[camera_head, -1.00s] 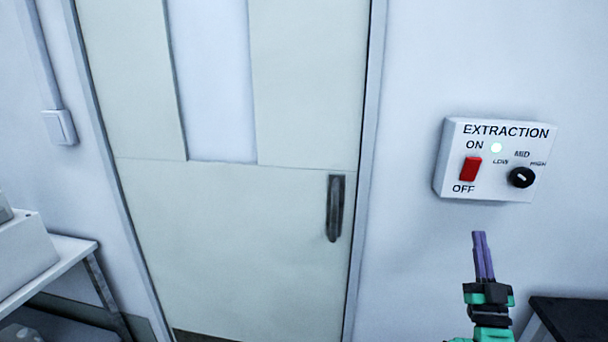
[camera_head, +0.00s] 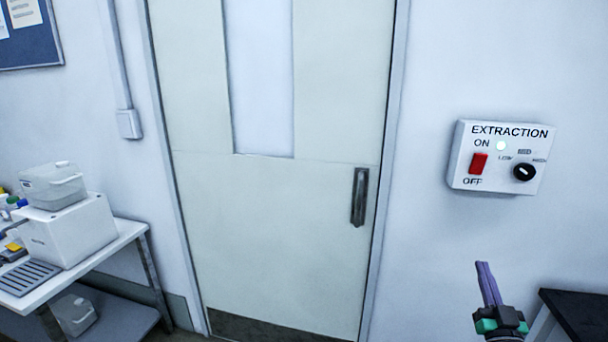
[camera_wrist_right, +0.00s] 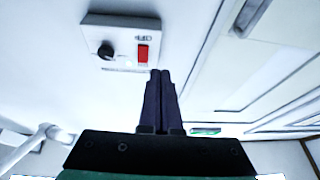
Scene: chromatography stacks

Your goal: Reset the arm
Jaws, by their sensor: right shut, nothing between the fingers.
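My right gripper (camera_head: 483,268) is at the lower right of the head view, its purple fingers together and pointing up. It is empty and below the extraction control box, apart from it. In the right wrist view the shut fingers (camera_wrist_right: 160,75) point toward the box. The white extraction box (camera_head: 457,160) is on the wall. The switch also shows in the right wrist view (camera_wrist_right: 143,53). My left gripper is not in view.
A closed pale door (camera_head: 270,220) with a dark handle (camera_head: 359,197) is left of the box. A white bench (camera_head: 120,238) with a white instrument (camera_head: 75,232) and tub stands at the left. A black-topped table (camera_head: 580,315) is at the lower right. The wall around the box is bare.

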